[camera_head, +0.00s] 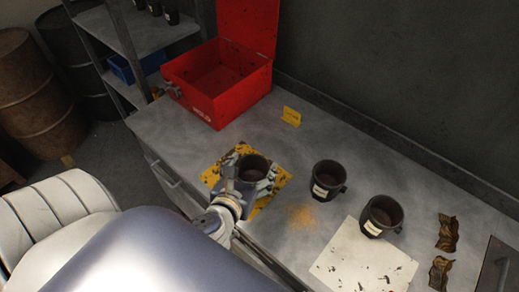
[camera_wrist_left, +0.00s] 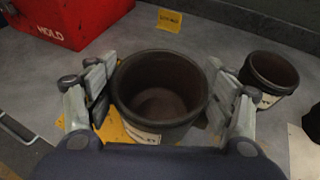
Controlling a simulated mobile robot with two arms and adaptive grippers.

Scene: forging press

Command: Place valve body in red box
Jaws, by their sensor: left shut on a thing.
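The red box (camera_head: 216,86) stands at the back left of the bench with its lid raised, and its inside looks empty. Its front, marked MOLD, also shows in the left wrist view (camera_wrist_left: 62,22). My left gripper (camera_head: 254,174) is shut on a dark round pot (camera_head: 252,166) over a yellow marked patch. In the left wrist view the pot (camera_wrist_left: 160,88) sits mouth up between the two fingers. I cannot tell whether it touches the bench. A small metal fitting (camera_head: 172,90) shows at the box's left side. No part is clearly recognisable as a valve body. My right gripper is not in view.
Two more dark pots (camera_head: 327,179) (camera_head: 381,215) stand to the right. A pale plate (camera_head: 350,262) and crumpled brown pieces (camera_head: 447,233) lie beyond. The bench (camera_head: 237,138) is clear between held pot and box.

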